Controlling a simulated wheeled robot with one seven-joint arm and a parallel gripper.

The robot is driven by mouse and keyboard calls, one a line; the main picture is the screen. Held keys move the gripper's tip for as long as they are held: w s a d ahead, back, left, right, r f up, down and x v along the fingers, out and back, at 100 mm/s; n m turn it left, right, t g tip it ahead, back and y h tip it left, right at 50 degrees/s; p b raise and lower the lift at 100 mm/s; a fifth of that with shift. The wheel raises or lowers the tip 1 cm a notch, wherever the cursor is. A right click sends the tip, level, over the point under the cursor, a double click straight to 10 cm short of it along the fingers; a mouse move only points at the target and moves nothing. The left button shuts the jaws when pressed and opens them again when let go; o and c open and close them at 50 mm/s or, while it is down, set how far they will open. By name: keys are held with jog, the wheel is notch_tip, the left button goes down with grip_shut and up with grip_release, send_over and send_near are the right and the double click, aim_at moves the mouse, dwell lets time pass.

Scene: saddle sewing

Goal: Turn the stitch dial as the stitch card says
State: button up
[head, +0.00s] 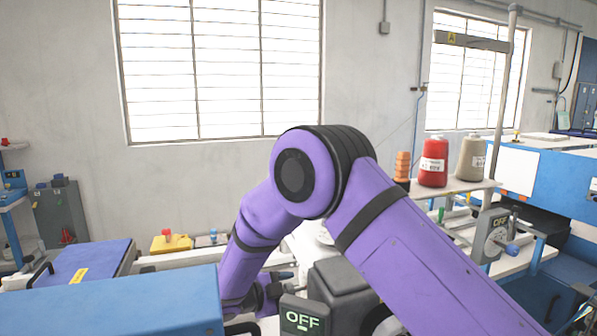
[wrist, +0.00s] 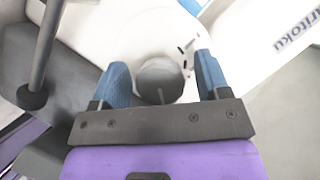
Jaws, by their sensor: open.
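The stitch dial (wrist: 160,78) shows in the wrist view as a round grey knob with a thin line on its face. It sits on a white machine body, with short black marks beside it at the right. My gripper (wrist: 161,63) is open, with one blue finger on each side of the knob. I cannot tell whether either finger touches it. In the head view my purple arm covers the dial and most of the machine. I cannot make out a readable stitch card in either view.
A dark box with a lit OFF sign (head: 302,319) stands beside my arm. Red (head: 433,163) and beige (head: 470,160) thread cones stand on a shelf at the right. A grey rod (wrist: 43,55) with a dark round end is left of my gripper.

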jog(key=shift+n+g, duration=0.6)
jog(key=shift+n, duration=0.4)
jog(key=v, duration=1.1)
jog(key=w+d+r+n+t+y, duration=0.1)
jog(key=w+d+r+t+y, duration=0.2)
jog(key=w+r, duration=0.3)
jog(key=w+d+r+n+t+y, duration=0.1)
jog(key=w+d+r+t+y, duration=0.2)
jog(key=r, duration=0.5)
jog(key=w+d+r+n+t+y, duration=0.1)
jog(key=d+r+n+y, duration=0.4)
jog(key=r, duration=0.7)
jog(key=shift+d+r+t+y, duration=0.35)
jog(key=shift+d+t+y, duration=0.05)
jog(key=shift+d+t, duration=0.15)
jog(key=shift+w, duration=0.1)
